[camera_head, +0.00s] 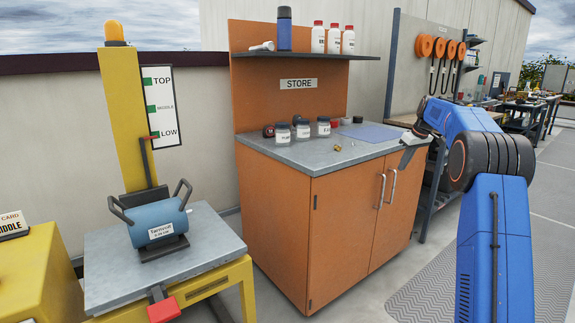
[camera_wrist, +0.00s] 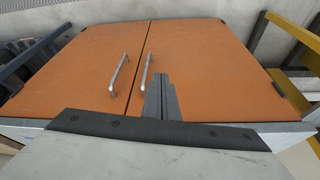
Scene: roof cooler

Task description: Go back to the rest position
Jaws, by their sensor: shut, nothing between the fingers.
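My gripper (camera_head: 404,158) hangs at the right end of the orange store cabinet (camera_head: 338,225), by the edge of its grey top. In the wrist view my gripper (camera_wrist: 160,82) shows as two dark fingers close together, shut and empty. Behind them are the orange cabinet doors (camera_wrist: 85,65) with two metal handles. My blue arm reaches in from the right in the head view.
On the cabinet top stand several small jars (camera_head: 303,129), a blue mat (camera_head: 369,132) and a small brass part (camera_head: 337,147). A shelf (camera_head: 300,55) above holds bottles. At left, a blue cylinder (camera_head: 158,222) sits on a yellow-framed stand. Floor (camera_head: 425,285) shows in front of the cabinet.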

